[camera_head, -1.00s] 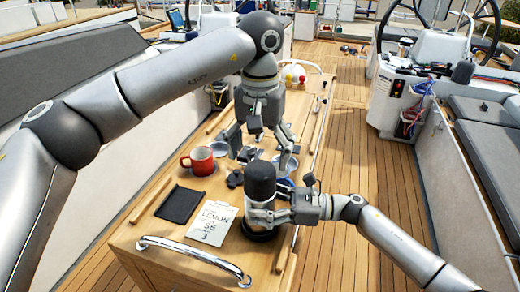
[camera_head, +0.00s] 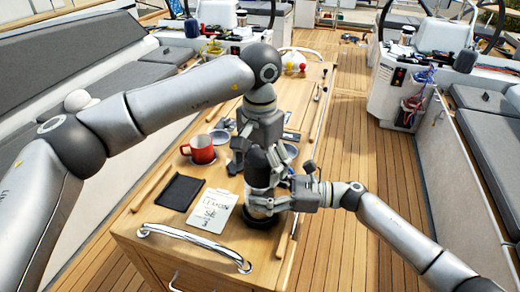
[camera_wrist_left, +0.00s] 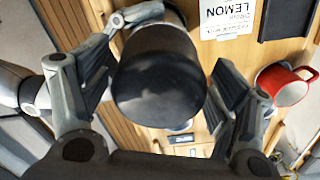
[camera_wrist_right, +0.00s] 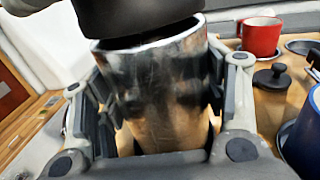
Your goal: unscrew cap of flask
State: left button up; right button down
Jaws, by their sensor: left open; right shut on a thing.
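The flask has a steel body (camera_wrist_right: 160,90) and a black cap (camera_wrist_left: 160,80). It stands upright on the wooden table. My right gripper (camera_wrist_right: 160,105) is shut on the body, one finger on each side. My left gripper (camera_wrist_left: 165,65) is open above the flask, its fingers on either side of the cap, with a visible gap on the right. In the head view the cap (camera_head: 258,170) is just below my left gripper (camera_head: 260,154), which partly hides it. In the right wrist view a dark gap shows between cap and steel rim; I cannot tell whether they touch.
A red mug (camera_head: 201,149), a black pad (camera_head: 180,192) and a notepad (camera_head: 212,211) lie left of the flask. A small black-lidded jar (camera_wrist_right: 272,78) and a blue container (camera_wrist_right: 303,140) are close to the right gripper. A metal rail (camera_head: 195,239) edges the table front.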

pick_arm(q)
jog(key=shift+f, duration=0.45)
jog(key=shift+c, duration=0.4)
